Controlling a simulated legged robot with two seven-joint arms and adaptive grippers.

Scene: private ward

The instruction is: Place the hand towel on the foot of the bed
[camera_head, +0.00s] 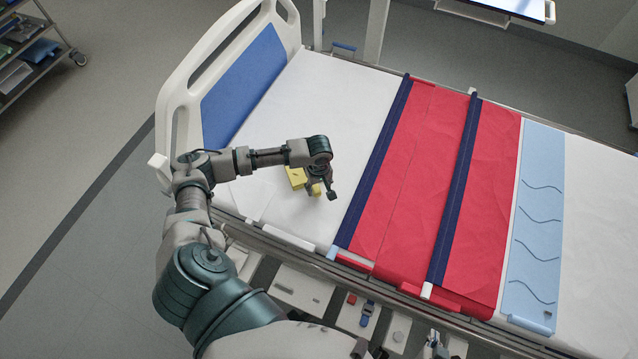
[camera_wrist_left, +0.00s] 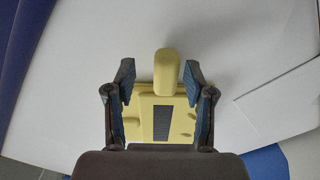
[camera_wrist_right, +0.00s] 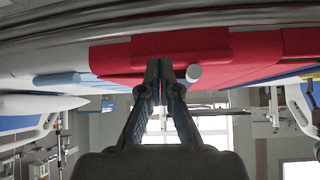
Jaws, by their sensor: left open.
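A yellow object (camera_head: 297,177) lies on the white sheet near the blue-panelled end of the bed (camera_head: 285,120). In the left wrist view, the yellow object (camera_wrist_left: 167,70) shows a rounded block and a flat part with a dark grey panel. I cannot tell whether it is the hand towel. My left gripper (camera_head: 325,194) is over it; its open fingers (camera_wrist_left: 160,78) stand on either side of it, without a visible grip. My right gripper (camera_wrist_right: 160,68) has its fingertips together, with nothing seen between them, near the bed's side.
A white end board with a blue panel (camera_head: 245,85) stands at the bed's left end. A red cover (camera_head: 430,180) with dark blue bands and a light blue strip (camera_head: 537,220) cross the bed. A trolley (camera_head: 35,55) stands far left. White sheet is clear around the yellow object.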

